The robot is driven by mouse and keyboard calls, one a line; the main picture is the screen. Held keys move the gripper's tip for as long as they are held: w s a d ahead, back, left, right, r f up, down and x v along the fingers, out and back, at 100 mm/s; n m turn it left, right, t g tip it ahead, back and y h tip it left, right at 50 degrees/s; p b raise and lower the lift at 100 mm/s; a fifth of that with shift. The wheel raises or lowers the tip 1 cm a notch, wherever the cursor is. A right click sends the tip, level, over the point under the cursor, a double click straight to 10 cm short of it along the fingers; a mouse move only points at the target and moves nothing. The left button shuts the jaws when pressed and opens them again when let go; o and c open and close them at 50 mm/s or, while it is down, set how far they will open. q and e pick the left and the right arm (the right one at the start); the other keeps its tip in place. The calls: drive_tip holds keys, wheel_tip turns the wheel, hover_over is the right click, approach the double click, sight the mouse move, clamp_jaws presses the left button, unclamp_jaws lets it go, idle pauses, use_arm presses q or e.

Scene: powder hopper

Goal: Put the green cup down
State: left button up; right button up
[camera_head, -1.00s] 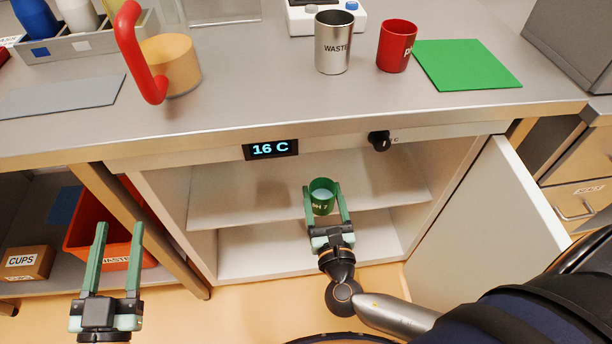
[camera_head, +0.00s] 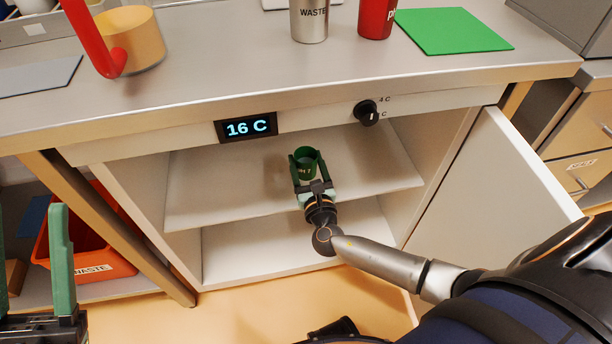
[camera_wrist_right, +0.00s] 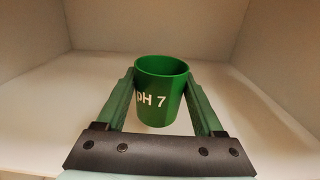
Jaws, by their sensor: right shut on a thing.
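The green cup (camera_head: 305,172), labelled "pH 7", is upright inside the open cabinet, over its upper shelf (camera_head: 235,195). My right gripper (camera_head: 307,162) is shut on it, with one finger on either side. In the right wrist view the cup (camera_wrist_right: 160,92) sits between the two green fingers, with pale shelf beneath and around it. I cannot tell whether its base touches the shelf. My left gripper (camera_head: 32,250) is at the left edge, partly cut off, with its fingers apart and empty.
The cabinet door (camera_head: 500,205) stands open on the right. A display (camera_head: 246,127) reads 16 C, beside a black knob (camera_head: 367,112). The counter edge overhangs the opening. An orange waste bin (camera_head: 85,260) is at left. The shelf around the cup is clear.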

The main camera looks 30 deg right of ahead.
sight(306, 171)
drive_tip(key=shift+w+d+f+b, duration=0.25)
drive_tip(key=shift+w+f+b, duration=0.25)
drive_tip(key=shift+f, duration=0.35)
drive_tip(key=f+b, duration=0.2)
drive_tip(key=f, duration=0.1)
drive_tip(key=shift+w+d+f, duration=0.1)
drive_tip(key=shift+w, duration=0.1)
use_arm(q)
wheel_tip(306, 171, down, 4)
drive_tip(key=shift+w+d+r+n, duration=0.15)
drive_tip(key=shift+r+n, duration=0.1)
drive_tip(key=shift+n, duration=0.25)
drive_tip(key=shift+f, duration=0.1)
use_arm(e)
drive_tip(key=shift+f, duration=0.2)
drive_tip(key=o, duration=1.4)
